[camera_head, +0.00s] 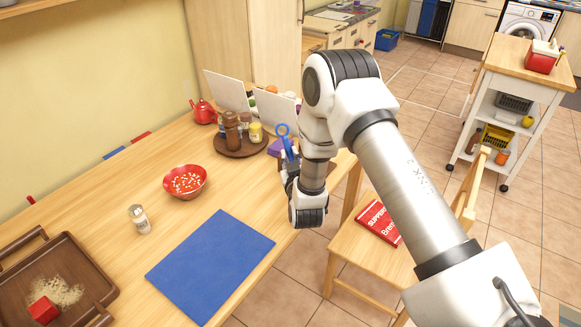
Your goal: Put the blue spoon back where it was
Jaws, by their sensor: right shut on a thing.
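The blue spoon (283,131) stands roughly upright at my right gripper, its looped end pointing up. My right gripper (288,160) is shut on the spoon, near the far right edge of the wooden table (120,190). My own wrist and arm hide much of the gripper and the spoon's lower part. I cannot tell whether the spoon touches anything below. A purple thing (274,148) is partly hidden just left of the gripper. My left gripper is not in view.
A round brown tray (233,151) with jars and bottles stands left of the gripper, before white panels (228,91). A red bowl (185,182), a shaker (139,218), a blue mat (210,265) and a brown tray (72,247) lie nearer. A chair (350,250) stands right of the table.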

